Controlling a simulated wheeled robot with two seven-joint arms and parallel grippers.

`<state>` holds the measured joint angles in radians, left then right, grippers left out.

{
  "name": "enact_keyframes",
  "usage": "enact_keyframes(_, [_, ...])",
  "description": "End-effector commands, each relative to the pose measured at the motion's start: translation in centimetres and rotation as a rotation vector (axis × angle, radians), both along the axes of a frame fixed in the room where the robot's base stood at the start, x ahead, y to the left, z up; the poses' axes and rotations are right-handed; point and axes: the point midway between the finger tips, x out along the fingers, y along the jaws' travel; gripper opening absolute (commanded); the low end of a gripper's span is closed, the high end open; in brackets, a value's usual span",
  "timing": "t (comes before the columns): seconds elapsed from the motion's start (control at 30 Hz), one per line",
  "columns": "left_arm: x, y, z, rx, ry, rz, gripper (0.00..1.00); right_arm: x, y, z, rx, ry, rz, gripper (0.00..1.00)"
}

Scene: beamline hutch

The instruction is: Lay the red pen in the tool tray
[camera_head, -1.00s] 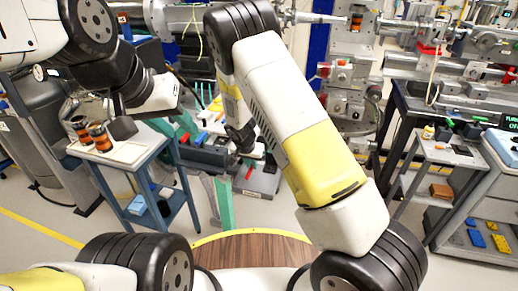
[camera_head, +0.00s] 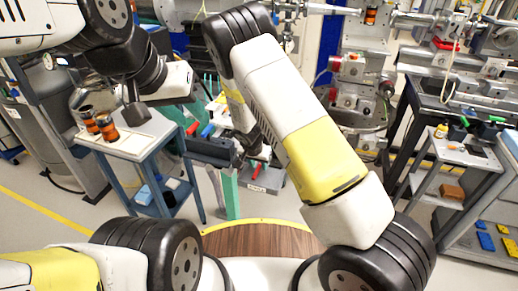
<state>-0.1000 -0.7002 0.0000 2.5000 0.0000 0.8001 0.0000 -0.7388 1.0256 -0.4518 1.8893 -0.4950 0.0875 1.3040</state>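A thin red item (camera_head: 256,169), possibly the red pen, shows at the grey tray (camera_head: 272,180) with a white label on its front, in the middle of the head view. It is too small to identify surely. My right gripper (camera_head: 254,146) points down just above that spot, partly hidden by my own forearm; its fingers are too small and dark to read.
A blue-framed side table (camera_head: 150,140) holds orange-and-black bottles (camera_head: 107,127). Red-handled (camera_head: 193,128) and blue-green (camera_head: 207,130) items stand by a dark box (camera_head: 212,150). A grey cart (camera_head: 465,155) stands at right. Open floor lies at the lower left.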

Motion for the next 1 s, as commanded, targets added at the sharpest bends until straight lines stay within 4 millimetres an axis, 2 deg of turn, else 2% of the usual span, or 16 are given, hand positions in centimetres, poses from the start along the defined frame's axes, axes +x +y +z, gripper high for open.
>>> enact_keyframes(0.2, [0.0,0.0,0.0,0.0,0.0,0.0,0.36,0.0,0.0,0.1,0.0,0.0,0.0,0.35])
enact_keyframes(0.33, [0.0,0.0,0.0,0.0,0.0,0.0,0.36,-0.3,0.1,1.2,0.001,-0.001,0.0,0.35])
enact_keyframes(0.7, [0.0,0.0,0.0,0.0,0.0,0.0,0.36,-3.0,1.1,8.3,0.003,-0.003,0.002,0.35])
enact_keyframes(1.0, [0.0,0.0,0.0,0.0,0.0,0.0,0.36,-4.3,1.3,11.5,0.004,0.0,-0.001,0.35])
